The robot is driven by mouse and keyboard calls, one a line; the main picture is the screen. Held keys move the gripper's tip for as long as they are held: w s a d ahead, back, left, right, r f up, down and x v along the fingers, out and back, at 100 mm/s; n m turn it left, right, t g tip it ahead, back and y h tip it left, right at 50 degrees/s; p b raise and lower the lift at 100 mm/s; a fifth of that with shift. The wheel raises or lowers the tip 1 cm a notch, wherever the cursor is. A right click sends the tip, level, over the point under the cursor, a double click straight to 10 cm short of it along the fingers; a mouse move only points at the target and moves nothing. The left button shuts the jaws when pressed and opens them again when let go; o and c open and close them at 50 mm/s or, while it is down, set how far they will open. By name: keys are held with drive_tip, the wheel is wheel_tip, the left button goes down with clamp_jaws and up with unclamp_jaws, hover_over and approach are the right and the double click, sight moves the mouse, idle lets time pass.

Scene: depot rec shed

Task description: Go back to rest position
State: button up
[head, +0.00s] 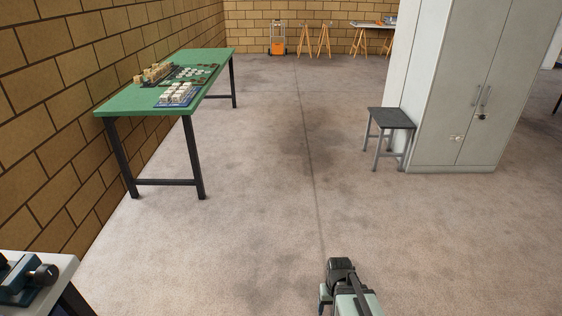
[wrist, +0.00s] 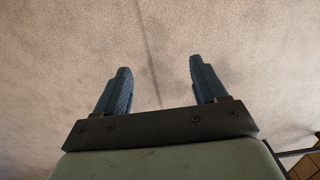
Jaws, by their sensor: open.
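My gripper (wrist: 159,72) shows in the wrist view with its two blue fingers spread apart. Nothing is between the fingers, only the carpeted floor (wrist: 160,30) beyond them. In the head view part of my arm shows at the bottom, right of centre, over open floor. The fingers cannot be made out in that view. No object touches the gripper.
A green table (head: 125,101) with small blocks and trays stands along the left brick wall. A white bench (head: 66,268) with a vise is at bottom left. A grey stool (head: 391,118) stands by a grey cabinet (head: 457,90) at right. The middle floor is clear.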

drive_tip(key=s+f+g, duration=0.3)
drive_tip(key=s+f, duration=0.5)
drive_tip(key=s, duration=0.5)
drive_tip(key=s+f+g, duration=0.3)
drive_tip(key=s+f, duration=0.5)
drive_tip(key=s, duration=0.5)
drive_tip(key=shift+s+f, duration=0.3)
drive_tip(key=shift+f, duration=0.05)
